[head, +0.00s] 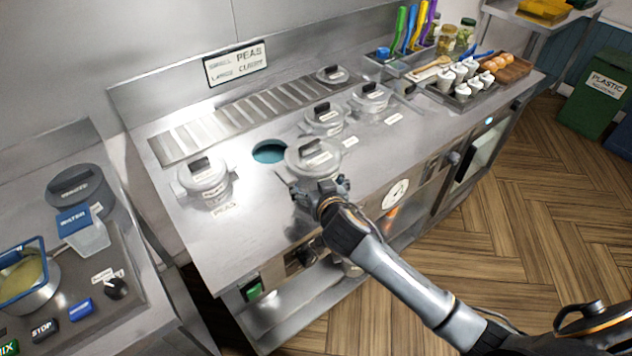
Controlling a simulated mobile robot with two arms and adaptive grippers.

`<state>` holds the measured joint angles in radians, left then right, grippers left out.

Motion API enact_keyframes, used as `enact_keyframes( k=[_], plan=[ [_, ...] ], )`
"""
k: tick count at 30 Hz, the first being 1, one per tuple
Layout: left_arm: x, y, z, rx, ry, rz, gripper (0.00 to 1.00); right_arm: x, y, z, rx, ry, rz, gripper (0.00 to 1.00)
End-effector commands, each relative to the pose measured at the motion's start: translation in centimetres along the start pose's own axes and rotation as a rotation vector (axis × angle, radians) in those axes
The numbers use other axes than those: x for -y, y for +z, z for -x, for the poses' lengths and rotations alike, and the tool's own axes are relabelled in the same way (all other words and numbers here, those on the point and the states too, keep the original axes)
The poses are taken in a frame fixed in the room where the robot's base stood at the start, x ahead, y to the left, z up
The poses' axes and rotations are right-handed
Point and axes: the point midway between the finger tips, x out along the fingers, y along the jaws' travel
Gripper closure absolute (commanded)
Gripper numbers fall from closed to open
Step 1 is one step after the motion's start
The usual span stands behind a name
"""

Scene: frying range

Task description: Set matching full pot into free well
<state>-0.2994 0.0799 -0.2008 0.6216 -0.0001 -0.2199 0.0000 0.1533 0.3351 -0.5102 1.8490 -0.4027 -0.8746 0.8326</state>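A lidded steel pot (313,152) with a label on its lid is at the front of the counter, off the row of seated pots. My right gripper (318,186) is at its near side, with its fingers around the pot's lower body. It appears shut on the pot, though the contact is partly hidden. I cannot tell whether the pot's base clears the counter. The free well (269,151) is a round teal-lined opening just left of and behind this pot. My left gripper is not in view.
Lidded pots sit in the row at left (204,178) and right (326,120), with another pot (370,97) farther right. A small lid (332,75) lies behind. Bare counter (240,238) lies at front left.

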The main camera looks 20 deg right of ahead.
Motion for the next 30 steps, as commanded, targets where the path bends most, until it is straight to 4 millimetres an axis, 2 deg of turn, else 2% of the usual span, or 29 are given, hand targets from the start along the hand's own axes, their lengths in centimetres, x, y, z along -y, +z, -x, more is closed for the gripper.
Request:
enact_keyframes(
  k=[3, 15, 16, 17, 30],
  plan=[
    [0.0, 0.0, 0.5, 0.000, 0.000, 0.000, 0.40, 0.0, 0.3, -0.3, -0.010, -0.002, 0.002, 0.73],
    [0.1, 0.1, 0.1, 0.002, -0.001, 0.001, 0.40, 0.1, 0.8, -0.5, -0.012, -0.002, -0.001, 0.73],
    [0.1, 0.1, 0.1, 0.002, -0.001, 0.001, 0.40, 0.0, 1.3, -0.5, -0.003, 0.000, 0.000, 0.08],
    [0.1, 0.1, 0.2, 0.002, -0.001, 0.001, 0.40, 0.0, 1.2, -0.5, -0.003, 0.000, 0.001, 0.02],
    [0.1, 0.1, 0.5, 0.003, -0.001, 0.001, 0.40, 0.0, 0.8, -0.3, -0.004, 0.000, 0.001, 0.00]
  ],
)
